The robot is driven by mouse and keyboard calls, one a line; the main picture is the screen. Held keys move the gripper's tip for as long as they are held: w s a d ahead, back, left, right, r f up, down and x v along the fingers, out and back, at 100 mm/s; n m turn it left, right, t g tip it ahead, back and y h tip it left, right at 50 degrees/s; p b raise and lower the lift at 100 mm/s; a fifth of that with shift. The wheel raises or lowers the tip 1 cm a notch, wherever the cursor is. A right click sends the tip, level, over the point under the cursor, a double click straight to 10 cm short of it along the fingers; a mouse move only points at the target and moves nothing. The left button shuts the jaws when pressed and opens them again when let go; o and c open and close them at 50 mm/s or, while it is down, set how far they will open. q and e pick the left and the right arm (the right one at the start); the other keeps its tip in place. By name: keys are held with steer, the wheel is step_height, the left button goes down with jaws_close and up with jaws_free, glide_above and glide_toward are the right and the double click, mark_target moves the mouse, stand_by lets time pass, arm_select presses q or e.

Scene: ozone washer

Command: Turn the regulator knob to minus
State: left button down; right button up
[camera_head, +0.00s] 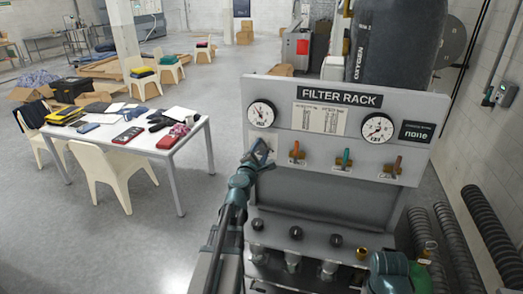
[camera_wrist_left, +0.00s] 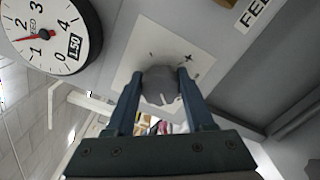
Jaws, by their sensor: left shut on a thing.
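The regulator knob (camera_wrist_left: 161,83) is a grey round knob on a pale square plate (camera_wrist_left: 152,48) in the left wrist view. A plus mark is on the plate above right of the knob, and a small faint mark is above left. My left gripper (camera_wrist_left: 158,78) is shut on the knob, one finger at each side. In the head view my left gripper (camera_head: 260,155) is at the left edge of the filter rack panel (camera_head: 280,142) and hides the knob there. A round gauge (camera_wrist_left: 47,32) with a red needle and a 1.50 label is beside the knob.
The left gauge (camera_head: 262,114) is just above my gripper, and another gauge (camera_head: 377,128) is at the right. Small coloured valve levers (camera_head: 346,160) line the panel. A lower shelf (camera_head: 310,226) bears black knobs. A white table (camera_head: 145,148) stands apart at the left.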

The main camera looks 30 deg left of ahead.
arm_select(q)
steer(key=shift+s, duration=0.1)
steer(key=shift+c, duration=1.3)
jaws_free()
